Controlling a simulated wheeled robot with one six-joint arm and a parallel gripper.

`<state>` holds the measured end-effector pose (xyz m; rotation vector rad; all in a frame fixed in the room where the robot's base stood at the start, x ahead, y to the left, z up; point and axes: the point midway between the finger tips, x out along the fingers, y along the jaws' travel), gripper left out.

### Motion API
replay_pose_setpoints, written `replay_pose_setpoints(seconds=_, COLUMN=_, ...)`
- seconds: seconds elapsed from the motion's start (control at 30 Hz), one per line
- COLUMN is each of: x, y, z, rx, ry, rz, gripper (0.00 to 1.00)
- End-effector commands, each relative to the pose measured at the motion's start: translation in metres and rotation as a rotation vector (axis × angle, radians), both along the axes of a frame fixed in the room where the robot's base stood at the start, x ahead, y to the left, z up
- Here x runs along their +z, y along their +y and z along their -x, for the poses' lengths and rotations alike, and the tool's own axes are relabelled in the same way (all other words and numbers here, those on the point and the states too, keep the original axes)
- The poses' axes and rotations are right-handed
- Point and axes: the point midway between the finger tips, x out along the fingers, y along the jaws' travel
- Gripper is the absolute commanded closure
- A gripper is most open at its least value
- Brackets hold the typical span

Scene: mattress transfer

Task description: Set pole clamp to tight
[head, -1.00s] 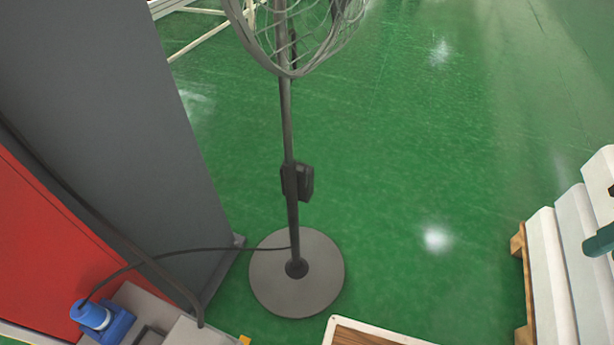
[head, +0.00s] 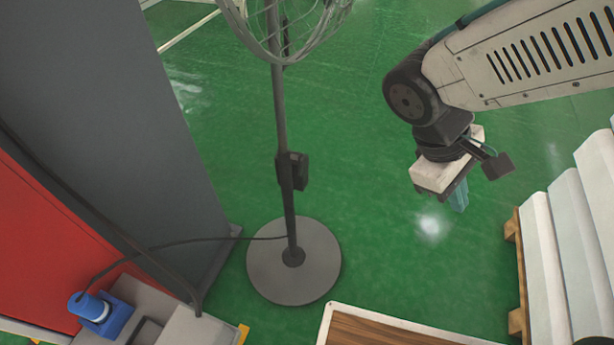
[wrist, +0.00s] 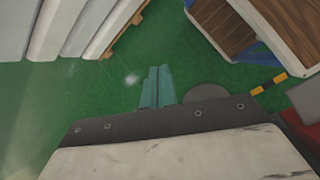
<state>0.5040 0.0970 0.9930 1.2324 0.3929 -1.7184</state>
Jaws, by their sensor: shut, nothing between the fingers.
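A dark pole clamp (head: 292,171) sits partway up the thin grey pole (head: 281,115) of a standing fan, above its round grey base (head: 293,262). Whether the clamp is tight or loose cannot be told. My gripper (head: 459,200) points down over the floor to the right of the pole, well apart from the clamp. Its teal fingers are together with nothing between them, also seen in the wrist view (wrist: 157,88). The wrist view shows the round base (wrist: 206,94), partly hidden by my gripper body; the clamp cannot be made out there.
White mattresses (head: 565,260) lie on a wooden pallet at the right. A grey column (head: 120,110) and red panel (head: 40,260) stand at the left. A cable runs from near the blue plug (head: 95,308) to the pole. Green floor between pole and mattresses is clear.

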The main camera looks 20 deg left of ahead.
Motion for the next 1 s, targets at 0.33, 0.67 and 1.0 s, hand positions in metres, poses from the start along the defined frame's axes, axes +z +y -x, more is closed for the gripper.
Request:
replay_pose_setpoints(seconds=0.33, x=-0.072, y=0.094, z=-0.033, rx=0.582, ry=0.033, rz=0.274, gripper=1.0)
replay_pose_setpoints(seconds=0.67, x=-0.162, y=0.208, z=-0.036, rx=1.205, ry=0.031, rz=0.517, gripper=1.0)
replay_pose_setpoints(seconds=1.0, x=-0.229, y=0.32, z=-0.038, rx=1.774, ry=-0.03, rz=0.699, gripper=1.0)
